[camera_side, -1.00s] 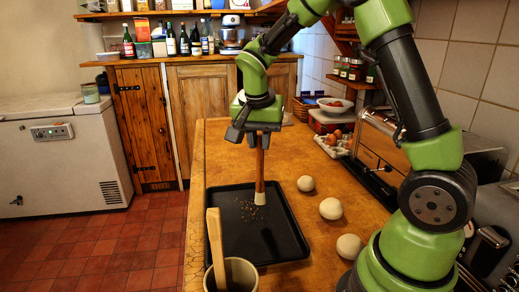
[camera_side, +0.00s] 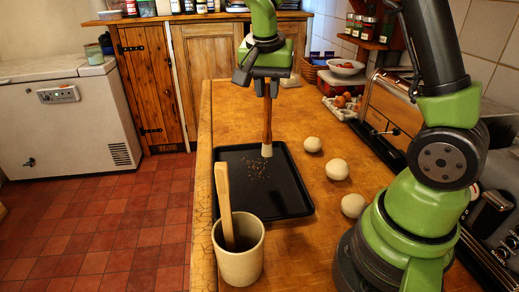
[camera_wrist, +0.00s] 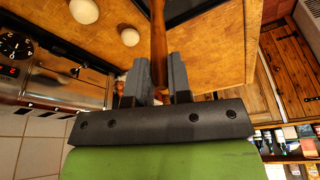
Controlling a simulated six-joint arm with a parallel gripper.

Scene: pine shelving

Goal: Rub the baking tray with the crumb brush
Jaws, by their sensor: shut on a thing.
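The crumb brush (camera_side: 267,125) has a long brown wooden handle and a pale bristle end pointing down. My gripper (camera_side: 264,90) is shut on the upper handle and holds the brush nearly upright. The wrist view shows the handle (camera_wrist: 158,45) between the two fingers (camera_wrist: 158,80). The black baking tray (camera_side: 288,195) lies flat on the wooden counter below. The bristle end is over the tray's far part, just beyond a scatter of crumbs (camera_side: 257,171). I cannot tell whether the bristles touch the tray. A dark tray corner shows in the wrist view (camera_wrist: 185,8).
Dough balls (camera_side: 337,169) sit in a row right of the tray. A beige crock (camera_side: 238,265) with a wooden utensil (camera_side: 223,200) stands in front of it. A toaster-like appliance (camera_side: 385,112) is on the right. The counter (camera_side: 225,110) behind the tray is mostly clear.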

